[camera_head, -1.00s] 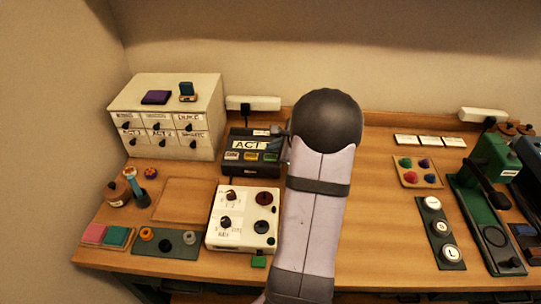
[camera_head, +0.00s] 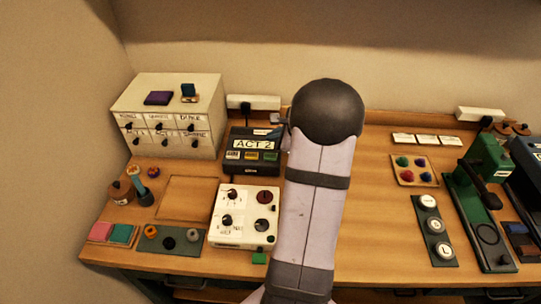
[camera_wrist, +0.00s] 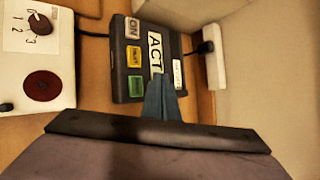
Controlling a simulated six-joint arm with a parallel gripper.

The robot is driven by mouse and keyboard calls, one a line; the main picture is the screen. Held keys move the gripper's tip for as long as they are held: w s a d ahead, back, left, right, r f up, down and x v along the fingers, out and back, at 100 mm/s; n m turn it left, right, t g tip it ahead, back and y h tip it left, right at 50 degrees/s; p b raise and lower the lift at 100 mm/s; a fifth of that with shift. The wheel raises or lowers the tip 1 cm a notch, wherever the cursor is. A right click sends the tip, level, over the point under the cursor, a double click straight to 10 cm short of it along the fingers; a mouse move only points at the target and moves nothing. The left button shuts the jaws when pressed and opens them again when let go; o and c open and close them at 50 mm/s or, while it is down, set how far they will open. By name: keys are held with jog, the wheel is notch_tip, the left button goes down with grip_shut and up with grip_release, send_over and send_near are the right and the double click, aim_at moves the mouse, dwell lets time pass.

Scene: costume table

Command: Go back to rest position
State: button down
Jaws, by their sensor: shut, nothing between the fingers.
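My arm stands upright in the middle of the head view, its dark rounded wrist hiding part of the bench. My gripper (camera_wrist: 163,98) shows in the wrist view as two blue-grey fingers, pressed together and empty. They point at the dark box (camera_wrist: 130,70) with the ACT sign and cover the lower end of the sign. In the head view this box (camera_head: 254,167) reads "ACT 2" and sits just left of my wrist. I cannot tell the gap between the fingertips and the box.
The white dial panel (camera_head: 245,215) is in front of the box, with a drawer cabinet (camera_head: 170,110) behind at left. A power strip (camera_head: 253,102) lies against the wall. Right of my arm are clear wood, a pad with several colored knobs (camera_head: 414,170) and a green press (camera_head: 490,160).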

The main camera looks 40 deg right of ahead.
dwell(0.5)
jog(key=s+a+n+g+y, duration=0.1)
jog(key=a+n, duration=0.3)
jog(key=a, duration=0.4)
jog(key=s+a+f+n+g+y, duration=0.1)
jog(key=a+n+g, duration=0.1)
jog(key=a+n, duration=0.2)
jog(key=s+a+n+g+y, duration=0.1)
jog(key=a+n, duration=0.3)
jog(key=a, duration=0.7)
jog(key=shift+s+a+f+g, duration=0.3)
jog(key=shift+s+a+f, duration=0.05)
jog(key=shift+s+f, duration=0.05)
jog(key=s+a+n+g, duration=0.1)
jog(key=s+a+n, duration=0.3)
jog(key=a, duration=0.1)
jog(key=s+a+f+n+g, duration=0.1)
jog(key=s+a+n, duration=0.1)
jog(key=s+n, duration=0.1)
jog(key=shift+a+g, duration=0.15)
jog(key=shift+g, duration=0.15)
jog(key=s+a+f+n+g+h, duration=0.1)
jog(key=s+a+n+g+h, duration=0.1)
jog(key=s+n, duration=0.6)
jog(key=shift+s+a+n+h, duration=0.15)
jog(key=shift+s+n+h, duration=0.15)
jog(key=shift+s, duration=0.2)
jog(key=shift+f, duration=0.15)
